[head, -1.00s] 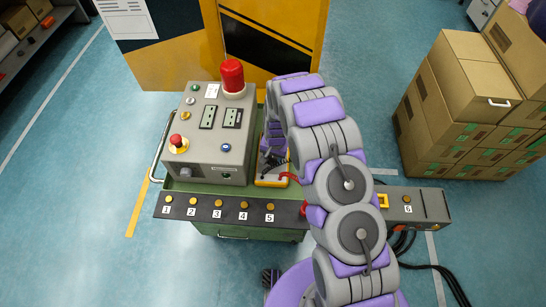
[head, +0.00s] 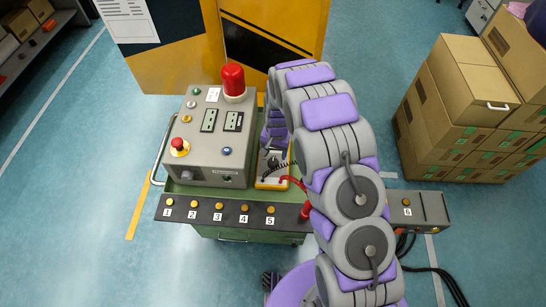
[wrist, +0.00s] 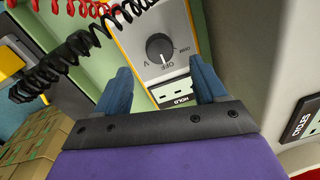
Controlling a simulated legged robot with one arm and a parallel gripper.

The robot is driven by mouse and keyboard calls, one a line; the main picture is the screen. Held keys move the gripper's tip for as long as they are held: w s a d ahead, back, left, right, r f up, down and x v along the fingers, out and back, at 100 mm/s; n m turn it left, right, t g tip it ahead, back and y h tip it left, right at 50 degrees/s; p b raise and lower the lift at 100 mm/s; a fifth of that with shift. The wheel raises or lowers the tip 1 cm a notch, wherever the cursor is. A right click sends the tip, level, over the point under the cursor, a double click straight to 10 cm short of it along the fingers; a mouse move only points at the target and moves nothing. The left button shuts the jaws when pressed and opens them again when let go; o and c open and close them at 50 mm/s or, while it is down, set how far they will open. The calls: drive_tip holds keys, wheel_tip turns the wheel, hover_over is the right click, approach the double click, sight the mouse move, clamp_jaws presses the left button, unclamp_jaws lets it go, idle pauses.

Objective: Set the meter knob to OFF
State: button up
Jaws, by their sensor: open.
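The meter (head: 262,184) is a yellow-edged box on the green cart, right of the grey control box. In the wrist view its pale face (wrist: 140,40) carries a round dark grey knob (wrist: 160,47). The labels OFF, V and OHM are printed around the knob. In the head view my arm partly hides the meter.
Black and red coiled cords (wrist: 75,55) hang close to the left finger. The grey control box (head: 208,135) stands left of the meter, with a red beacon (head: 233,80). A dark button strip (head: 235,214) runs along the front. Cardboard boxes (head: 450,120) stand at the right.

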wheel_tip(320, 180, up, 10)
drive_tip(key=shift+d+p, duration=0.25)
drive_tip(key=shift+p, duration=0.15)
idle(0.4)
drive_tip(key=s+d+r+n+g+b, duration=0.1)
drive_tip(key=s+d+r, duration=0.4)
drive_tip(key=s+r, duration=0.3)
drive_tip(key=s+d+r+b, duration=0.1)
drive_tip(key=s+d+r, duration=0.4)
drive_tip(key=s+r, duration=0.35)
drive_tip(key=s+d+r, duration=0.1)
drive_tip(key=s+d, duration=0.1)
drive_tip(key=s, duration=0.9)
drive_tip(key=s+d+r+n+g+b, duration=0.1)
drive_tip(key=s+d+r, duration=0.1)
drive_tip(key=s, duration=0.9)
drive_tip(key=shift+s+d+n+h, duration=0.3)
drive_tip(key=shift+s+d+h, duration=0.1)
drive_tip(key=shift+d, duration=0.25)
